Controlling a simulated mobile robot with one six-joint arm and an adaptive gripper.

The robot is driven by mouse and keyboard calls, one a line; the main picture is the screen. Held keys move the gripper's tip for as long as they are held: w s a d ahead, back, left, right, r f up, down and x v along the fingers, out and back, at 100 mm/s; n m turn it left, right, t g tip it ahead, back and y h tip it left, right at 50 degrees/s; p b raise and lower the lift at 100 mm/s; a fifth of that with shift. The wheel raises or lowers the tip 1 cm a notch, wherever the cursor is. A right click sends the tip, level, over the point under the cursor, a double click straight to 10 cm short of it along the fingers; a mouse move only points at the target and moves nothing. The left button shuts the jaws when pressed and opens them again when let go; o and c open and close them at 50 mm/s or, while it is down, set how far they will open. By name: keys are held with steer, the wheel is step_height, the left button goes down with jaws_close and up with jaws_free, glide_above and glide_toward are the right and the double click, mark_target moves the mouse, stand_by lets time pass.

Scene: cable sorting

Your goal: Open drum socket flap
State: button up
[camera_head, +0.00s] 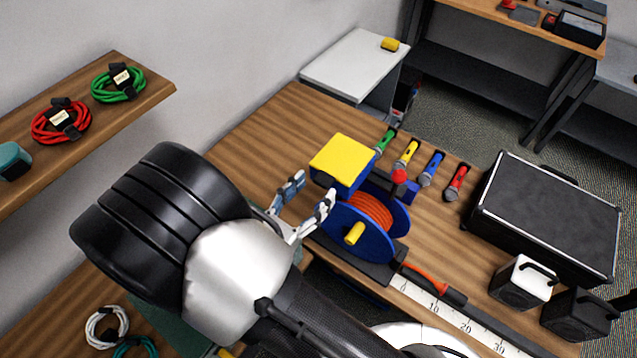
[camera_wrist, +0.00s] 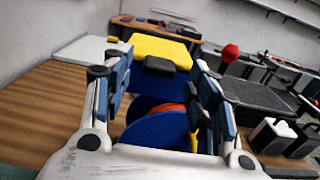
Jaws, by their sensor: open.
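The cable drum has blue side discs (camera_head: 368,238) with orange cable (camera_head: 371,212) wound between them and a yellow crank knob (camera_head: 354,233). A blue socket box stands at its back left, topped by a yellow flap (camera_head: 343,153) that lies flat over it. In the wrist view the yellow flap (camera_wrist: 160,48) has a dark tab (camera_wrist: 168,65) on its near edge. My gripper (camera_head: 308,195) is open and empty, just left of the drum, in front of the box. In the wrist view its fingers (camera_wrist: 160,82) frame the tab, apart from it. The box's inside is hidden.
Several coloured microphones (camera_head: 429,168) lie behind the drum, near a red ball (camera_head: 398,175). A black case (camera_head: 545,215) and small speakers (camera_head: 522,281) stand right. Bare wood (camera_head: 262,140) is at the left.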

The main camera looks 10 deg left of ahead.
mark_target(339, 163)
steer(key=shift+x, duration=1.45)
steer(key=shift+c, duration=0.2)
jaws_close()
